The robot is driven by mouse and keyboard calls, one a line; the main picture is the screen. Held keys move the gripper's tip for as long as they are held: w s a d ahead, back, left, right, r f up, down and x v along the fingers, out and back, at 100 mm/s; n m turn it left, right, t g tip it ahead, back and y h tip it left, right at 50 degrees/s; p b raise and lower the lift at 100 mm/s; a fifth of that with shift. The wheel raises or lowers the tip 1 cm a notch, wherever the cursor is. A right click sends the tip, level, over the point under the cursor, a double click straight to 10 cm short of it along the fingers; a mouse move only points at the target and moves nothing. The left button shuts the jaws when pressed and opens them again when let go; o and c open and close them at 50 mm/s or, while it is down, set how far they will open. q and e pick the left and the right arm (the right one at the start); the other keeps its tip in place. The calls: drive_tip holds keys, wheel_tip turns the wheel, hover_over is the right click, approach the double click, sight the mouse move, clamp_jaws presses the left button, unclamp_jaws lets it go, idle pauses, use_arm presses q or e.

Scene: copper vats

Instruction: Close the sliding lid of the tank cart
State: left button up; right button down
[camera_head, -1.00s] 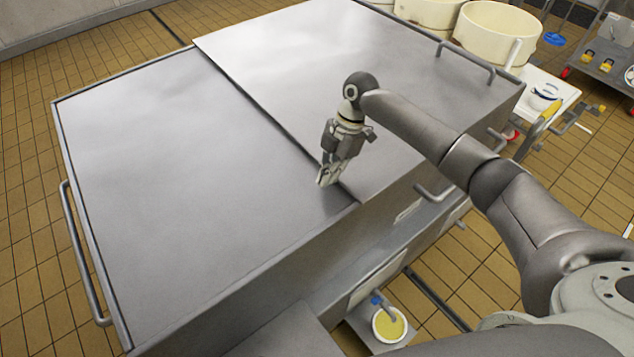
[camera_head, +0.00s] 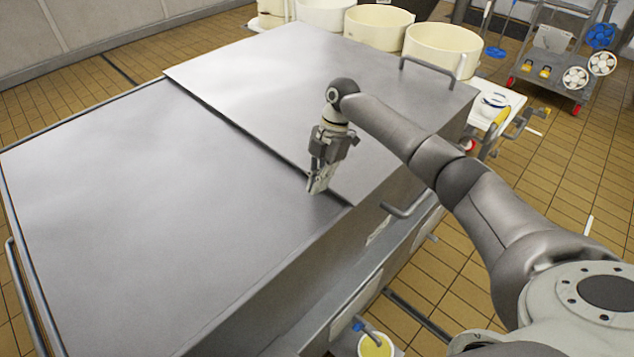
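The tank cart (camera_head: 285,290) is a large grey metal box across the middle of the camera_head view. Its top has a lower flat panel (camera_head: 130,210) on the left and a raised sliding lid panel (camera_head: 270,95) on the right, which meet at a stepped edge. My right gripper (camera_head: 316,187) points down at this edge, near its front end. Its fingertips look close together, with nothing seen between them. They are at or very near the step; I cannot tell if they touch it. My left gripper is not in view.
A bar handle (camera_head: 432,72) stands at the lid panel's right end. Cream tubs (camera_head: 443,50) stand behind the cart. A grey trolley (camera_head: 550,70) with wheels stands at the back right. A small pot of yellow liquid (camera_head: 375,345) is below the cart's front. Tiled floor (camera_head: 560,150) is open at right.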

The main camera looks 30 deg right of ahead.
drive_tip(key=v, duration=1.2)
drive_tip(key=shift+w+d, duration=0.1)
